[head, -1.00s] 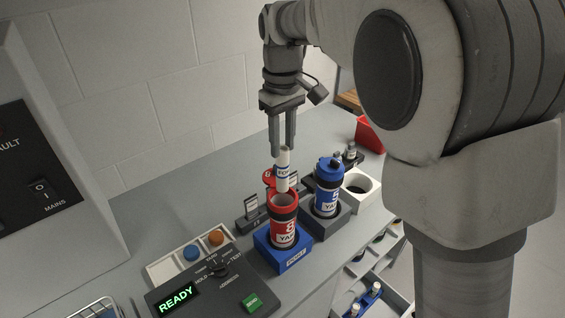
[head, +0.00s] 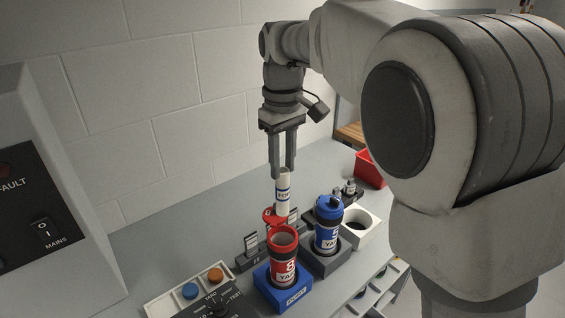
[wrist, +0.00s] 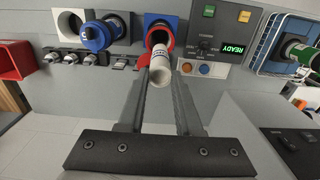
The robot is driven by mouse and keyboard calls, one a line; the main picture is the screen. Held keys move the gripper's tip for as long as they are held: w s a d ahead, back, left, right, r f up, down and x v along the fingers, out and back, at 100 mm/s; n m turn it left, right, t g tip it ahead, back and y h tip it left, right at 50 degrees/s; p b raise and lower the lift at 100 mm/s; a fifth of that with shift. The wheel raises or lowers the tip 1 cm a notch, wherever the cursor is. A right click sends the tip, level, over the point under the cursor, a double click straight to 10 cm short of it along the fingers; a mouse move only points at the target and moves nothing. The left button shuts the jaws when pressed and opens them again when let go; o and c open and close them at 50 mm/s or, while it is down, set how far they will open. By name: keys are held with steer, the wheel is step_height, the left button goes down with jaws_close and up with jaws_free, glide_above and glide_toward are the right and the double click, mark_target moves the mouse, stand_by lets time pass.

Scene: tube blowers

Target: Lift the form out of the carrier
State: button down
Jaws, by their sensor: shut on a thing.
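The form (head: 283,196) is a white roll with a dark-lettered label. My gripper (head: 283,174) is shut on its upper end and holds it about upright. The carrier (head: 284,262) is a red tube with an open mouth, standing in a blue block (head: 289,296). Its red lid (head: 270,216) is swung open at the back. The form's lower end appears just above the carrier mouth, apart from it. In the wrist view the form (wrist: 160,68) is between my fingertips, with the red carrier rim (wrist: 159,31) beyond it.
A blue carrier (head: 328,229) with its lid on stands to the right in a grey block. A white holder (head: 362,226) with an empty hole is beyond it. Small label stands (head: 251,245) are at the left. A control panel (head: 217,309) is at the front, and a red bin (head: 371,168) at the back right.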

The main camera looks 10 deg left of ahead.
step_height(320, 180, up, 12)
steer(key=p, duration=0.7)
stand_by(0.4)
steer(key=shift+f, duration=0.1)
